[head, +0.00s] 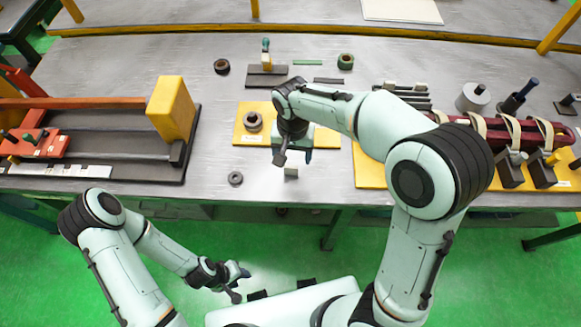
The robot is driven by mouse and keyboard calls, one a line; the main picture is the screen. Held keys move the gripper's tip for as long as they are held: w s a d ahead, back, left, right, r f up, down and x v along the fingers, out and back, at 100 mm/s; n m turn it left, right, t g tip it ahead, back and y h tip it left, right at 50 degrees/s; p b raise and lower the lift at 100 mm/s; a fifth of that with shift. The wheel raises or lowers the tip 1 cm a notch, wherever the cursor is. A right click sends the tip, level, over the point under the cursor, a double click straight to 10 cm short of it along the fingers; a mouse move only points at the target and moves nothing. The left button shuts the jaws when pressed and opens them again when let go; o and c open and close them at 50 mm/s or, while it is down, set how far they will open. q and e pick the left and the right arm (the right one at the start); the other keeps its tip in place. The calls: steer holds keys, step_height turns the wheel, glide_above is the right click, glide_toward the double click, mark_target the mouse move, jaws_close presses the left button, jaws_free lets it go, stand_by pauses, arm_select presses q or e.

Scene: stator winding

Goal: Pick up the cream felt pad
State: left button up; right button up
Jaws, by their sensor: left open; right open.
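I cannot tell the exact height of the fingertips over the table. My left gripper (240,284) is open and empty, low in front of the table and well away from the pad.
A yellow board (243,138) with a dark ring (252,121) lies behind my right gripper. A small grey ring (235,178) lies to the left of the pad. An orange and black fixture (120,143) fills the left side. A yellow tray (368,177) stands on the right.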

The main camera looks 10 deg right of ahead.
mark_target(291, 166)
steer(key=f, duration=0.8)
steer(key=shift+w+a, duration=0.15)
steer(key=shift+w, duration=0.1)
steer(key=c, duration=1.1)
